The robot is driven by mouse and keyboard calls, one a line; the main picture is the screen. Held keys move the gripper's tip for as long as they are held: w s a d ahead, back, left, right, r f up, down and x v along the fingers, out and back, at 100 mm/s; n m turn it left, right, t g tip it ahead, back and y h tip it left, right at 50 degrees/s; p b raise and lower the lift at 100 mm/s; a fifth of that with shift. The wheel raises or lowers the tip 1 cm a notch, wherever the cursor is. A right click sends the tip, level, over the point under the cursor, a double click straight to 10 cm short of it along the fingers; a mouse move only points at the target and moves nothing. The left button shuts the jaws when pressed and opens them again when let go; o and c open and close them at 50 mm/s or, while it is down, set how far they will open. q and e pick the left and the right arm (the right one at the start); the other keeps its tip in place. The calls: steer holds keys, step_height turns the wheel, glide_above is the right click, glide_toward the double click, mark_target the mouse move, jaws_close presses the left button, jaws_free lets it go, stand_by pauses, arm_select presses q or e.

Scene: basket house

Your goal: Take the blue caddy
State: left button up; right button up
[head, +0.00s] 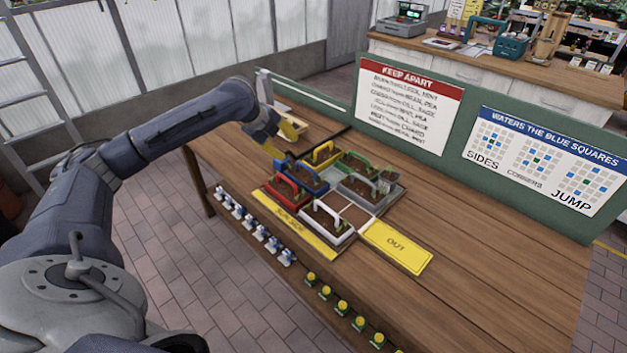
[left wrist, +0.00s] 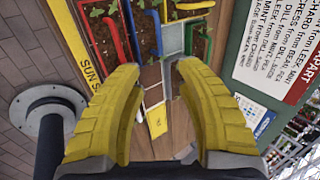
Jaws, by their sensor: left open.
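The blue caddy (head: 309,178) is an open box of soil with a raised handle, set among other caddies on the wooden table. It also shows at the top of the left wrist view (left wrist: 157,36). My left gripper (head: 274,150) is above the table, just left of and above the caddies in the head view. In the left wrist view its yellow fingers (left wrist: 157,72) are wide apart with nothing between them. The blue caddy lies beyond the fingertips, apart from them. My right gripper is not in view.
A red caddy (head: 281,194), yellow caddy (head: 322,152), green caddy (head: 356,160), grey caddy (head: 370,188) and white caddy (head: 325,228) crowd around it. A yellow OUT plate (head: 396,247) lies to the right. The table's right part is clear. A signboard (head: 410,106) stands behind.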

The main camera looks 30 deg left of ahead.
mark_target(306, 166)
arm_select(q)
steer(key=x, duration=1.7)
steer(key=shift+s+f, duration=0.1)
jaws_close()
